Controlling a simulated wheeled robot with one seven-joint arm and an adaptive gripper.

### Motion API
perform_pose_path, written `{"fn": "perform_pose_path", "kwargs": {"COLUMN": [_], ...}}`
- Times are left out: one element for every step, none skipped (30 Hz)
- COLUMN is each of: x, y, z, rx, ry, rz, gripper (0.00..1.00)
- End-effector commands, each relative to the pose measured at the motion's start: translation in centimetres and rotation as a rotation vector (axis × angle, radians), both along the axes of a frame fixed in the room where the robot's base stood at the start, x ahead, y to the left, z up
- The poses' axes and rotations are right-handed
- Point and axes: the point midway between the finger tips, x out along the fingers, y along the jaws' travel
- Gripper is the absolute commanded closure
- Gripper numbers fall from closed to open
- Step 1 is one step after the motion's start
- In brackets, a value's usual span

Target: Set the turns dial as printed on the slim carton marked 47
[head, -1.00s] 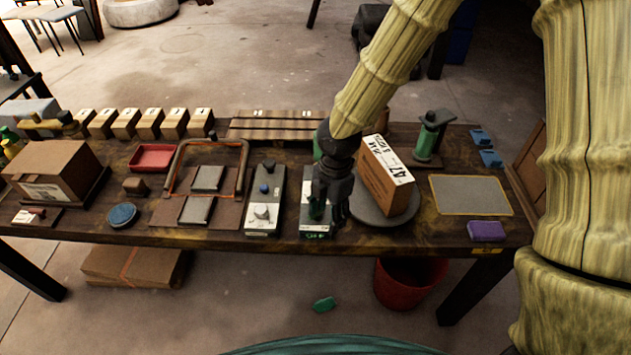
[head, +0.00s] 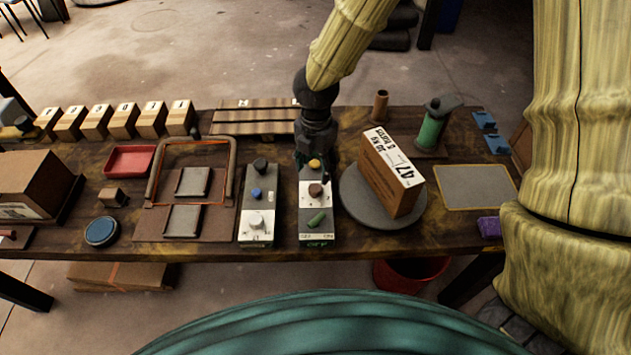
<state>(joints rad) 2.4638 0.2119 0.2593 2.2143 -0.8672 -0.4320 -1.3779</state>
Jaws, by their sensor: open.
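The slim carton (head: 390,178) marked 47 stands on a round grey turntable (head: 355,205) right of the panels. Its white label shows 47 with smaller lines below, too small to read surely. The left control panel (head: 258,232) has a black knob, a blue button and a white dial (head: 256,222) with marks around it. The right panel (head: 316,205) has a yellow button, a brown knob (head: 315,190) and a green switch (head: 317,220) above OFF and ON lettering. Which is the turns dial is not readable. My gripper (head: 312,160) is open and empty above the right panel's far end.
A green post device (head: 432,128) and brown cylinder (head: 380,105) stand behind the carton. Several numbered wooden blocks (head: 124,122) line the back left. A grey mat (head: 475,188) is bare at right.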

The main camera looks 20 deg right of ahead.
Motion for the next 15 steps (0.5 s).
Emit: {"fn": "perform_pose_path", "kwargs": {"x": [0.0,0.0,0.0,0.0,0.0,-0.1,-0.1,0.0,0.0,-0.1,-0.1,-0.1,-0.1,-0.1,-0.1], "y": [0.0,0.0,0.0,0.0,0.0,0.0,-0.1,-0.1,-0.1,-0.1,-0.1,-0.1,-0.2,-0.2,-0.2], "z": [-0.8,-1.3,-1.9,-2.3,-2.7,-3.3,-3.8,-4.2,-4.7,-5.1,-5.5,-5.9,-6.3,-6.6,-6.9], "rx": [-0.002,-0.003,-0.002,-0.002,-0.002,-0.002,-0.003,-0.002,-0.001,-0.002,-0.002,-0.001,-0.001,-0.002,-0.001], "ry": [0.002,0.002,0.002,0.002,0.002,0.002,0.003,0.002,0.002,0.002,0.002,0.002,0.002,0.002,0.002], "rz": [0.002,0.003,0.003,0.002,0.002,0.001,0.000,0.000,0.001,0.002,0.002,0.001,-0.001,-0.002,-0.002], "gripper": [0.45,0.45,0.45,0.45,0.45,0.45,0.45,0.45,0.45,0.45,0.45,0.45,0.45,0.45,0.45]}}
